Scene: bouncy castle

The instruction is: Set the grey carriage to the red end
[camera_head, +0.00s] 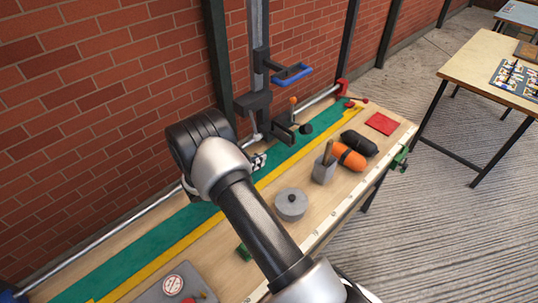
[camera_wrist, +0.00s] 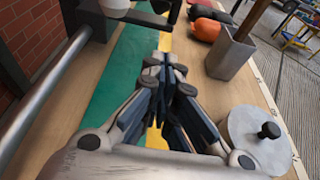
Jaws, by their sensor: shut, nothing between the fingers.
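A silver rail (camera_head: 110,235) runs along the wall side of the bench, with a red end block (camera_head: 342,88) at the far right and a blue end (camera_head: 8,296) at the near left. A dark grey carriage (camera_head: 281,134) with an orange-tipped upright and a black knob appears to sit on the rail, nearer the red end; their exact joining is unclear. In the wrist view its dark bracket (camera_wrist: 150,18) shows at the top edge. My gripper (camera_head: 259,161) is shut and empty, just on the near-left side of the carriage, over the green strip. Its closed fingers (camera_wrist: 165,65) fill the wrist view's middle.
A vertical post (camera_head: 257,45) with a blue tray (camera_head: 292,74) stands behind the carriage. On the bench are a lidded grey pot (camera_head: 291,204), a grey holder (camera_head: 324,171), orange (camera_head: 350,156) and black (camera_head: 359,142) rolls, and a red pad (camera_head: 382,123). A brick wall borders the rail.

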